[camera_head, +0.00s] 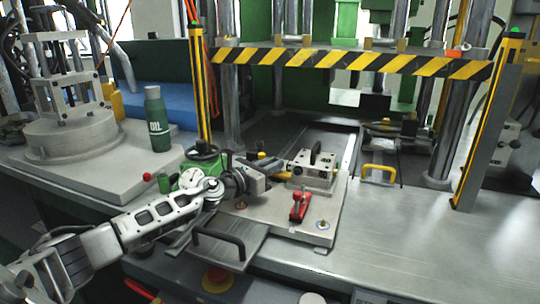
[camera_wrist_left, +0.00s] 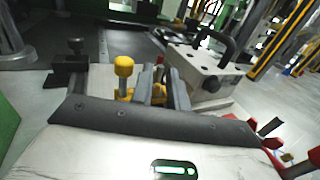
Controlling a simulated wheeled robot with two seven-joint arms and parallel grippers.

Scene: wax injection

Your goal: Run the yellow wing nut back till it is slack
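A yellow part that looks like the wing nut (camera_wrist_left: 158,94) shows low between the fingers of my left gripper (camera_wrist_left: 161,82) in the left wrist view. The fingers stand a small gap apart around it; I cannot tell whether they touch it. A round yellow knob (camera_wrist_left: 124,66) on a metal stem stands just left of the fingers. In the head view, my left gripper (camera_head: 265,174) reaches in over the base plate, beside the metal block, and hides the wing nut. My right gripper is not in view.
The metal block (camera_head: 313,170) with a black handle stands right of the gripper. A red toggle clamp (camera_head: 299,206) is in front of it. The table at right (camera_head: 420,235) is clear.

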